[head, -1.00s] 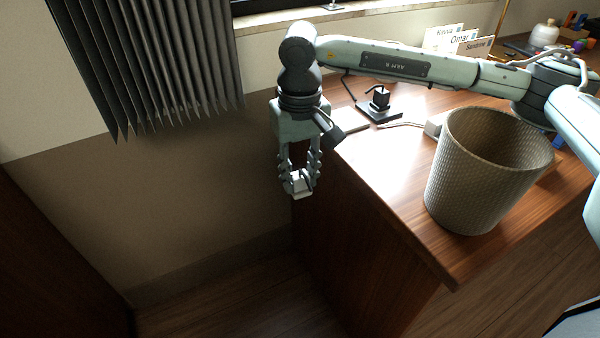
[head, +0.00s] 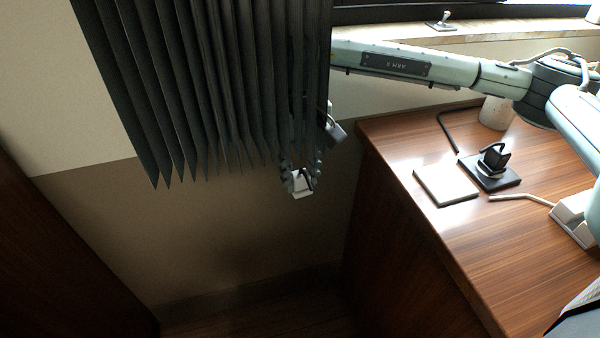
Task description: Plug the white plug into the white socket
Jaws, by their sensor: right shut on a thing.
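My right gripper (head: 302,176) points down beside the left end of the wooden counter, partly hidden behind the dark pleated curtain. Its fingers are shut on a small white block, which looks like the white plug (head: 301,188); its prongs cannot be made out. A flat white square plate (head: 447,185) lies on the counter, to the right of the gripper and apart from it. It may be the white socket, but no holes show. A white box (head: 572,212) with a pale cable lies at the right, partly covered by my arm. My left gripper is not in view.
The curtain (head: 215,90) hangs in front of my right wrist. A black plate with a black plug (head: 493,160) and cable sits beside the white plate. The wooden counter (head: 480,245) is clear towards the front. A pale cup (head: 496,113) stands behind.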

